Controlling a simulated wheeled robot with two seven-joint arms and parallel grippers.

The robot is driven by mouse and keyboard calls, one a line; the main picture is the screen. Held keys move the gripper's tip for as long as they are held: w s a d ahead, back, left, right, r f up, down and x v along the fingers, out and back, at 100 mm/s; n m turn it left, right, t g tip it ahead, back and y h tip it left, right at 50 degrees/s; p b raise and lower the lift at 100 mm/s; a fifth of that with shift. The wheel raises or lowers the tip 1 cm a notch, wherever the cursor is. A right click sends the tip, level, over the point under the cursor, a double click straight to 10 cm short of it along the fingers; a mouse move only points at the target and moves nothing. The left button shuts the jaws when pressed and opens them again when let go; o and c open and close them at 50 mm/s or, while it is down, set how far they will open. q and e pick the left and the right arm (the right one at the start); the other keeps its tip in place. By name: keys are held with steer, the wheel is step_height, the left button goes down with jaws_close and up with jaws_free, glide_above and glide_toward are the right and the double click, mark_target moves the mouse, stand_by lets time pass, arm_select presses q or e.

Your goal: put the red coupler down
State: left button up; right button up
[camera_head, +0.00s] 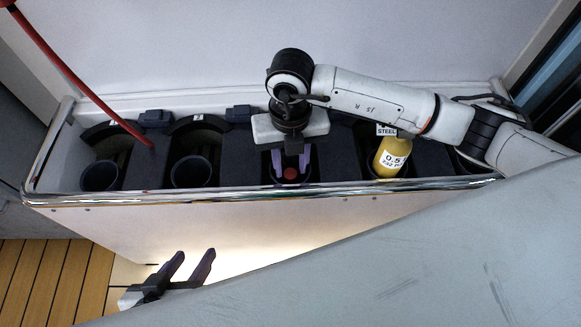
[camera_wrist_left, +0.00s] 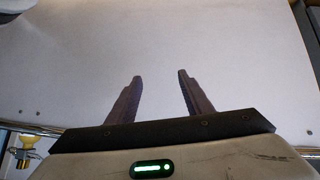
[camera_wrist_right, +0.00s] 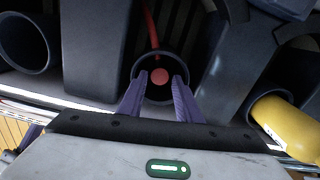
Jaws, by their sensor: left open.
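The red coupler (camera_head: 290,174) shows as a small red disc within a round dark cup of the panel. The right wrist view shows its round red face (camera_wrist_right: 160,76) too, inside the dark cup rim. My right gripper (camera_head: 291,158) reaches down over this cup with one finger on each side of the red face. In the right wrist view a dark gap shows beside each fingertip, and I cannot tell whether the fingers touch the coupler's body. My left gripper (camera_head: 188,267) is open and empty in front of the panel's pale front face.
Empty dark cups (camera_head: 191,171) stand to the left in the long recess. A yellow bottle (camera_head: 391,158) stands in a cup to the right, under my right arm. A red hose (camera_head: 75,82) crosses the upper left. A shiny rail (camera_head: 225,199) edges the recess.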

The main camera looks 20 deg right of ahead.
arm_select(q)
steer(key=shift+s+a+r+n+t+p, duration=0.15)
steer(key=shift+a+r+t+p, duration=0.1)
steer(key=shift+a+r+p, duration=0.15)
steer(key=shift+s+a+r+n+t+p, duration=0.15)
steer(key=shift+a+r+t+p, duration=0.15)
steer(key=shift+r+p, duration=0.2)
arm_select(e)
step_height(320, 180, up, 8)
steer(key=shift+r, duration=0.15)
